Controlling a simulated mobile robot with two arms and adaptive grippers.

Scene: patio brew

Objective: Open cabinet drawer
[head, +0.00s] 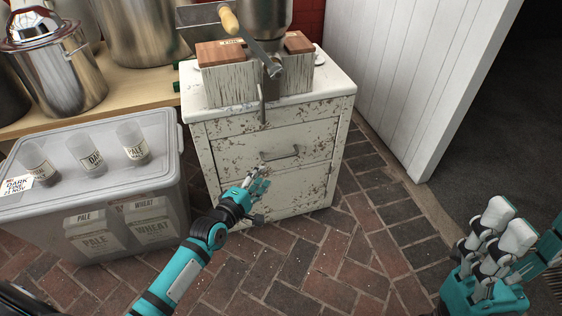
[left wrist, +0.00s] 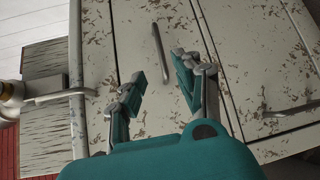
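The cabinet (head: 316,187) is worn, chipped white, with a pale top, and its drawer front (head: 228,153) looks shut. A bar handle (head: 283,155) crosses the drawer front in the head view. My left gripper (head: 262,182) is in front of the cabinet, lower and left of that handle. In the left wrist view my left gripper (left wrist: 162,82) is open, with nothing between its fingers. A bar handle (left wrist: 160,52) shows beyond the gap between the fingertips, apart from them. A second bar handle (left wrist: 290,110) is at the right. My right gripper (head: 506,226) is open and empty, far right.
A grain mill with a wooden crank grip (head: 229,20) stands on the cabinet. A lidded plastic bin (head: 30,222) with several labelled cups stands left of it. Steel pots (head: 56,66) sit on a wooden table behind. Brick floor (head: 330,255) is clear in front; a white panelled door (head: 425,75) is right.

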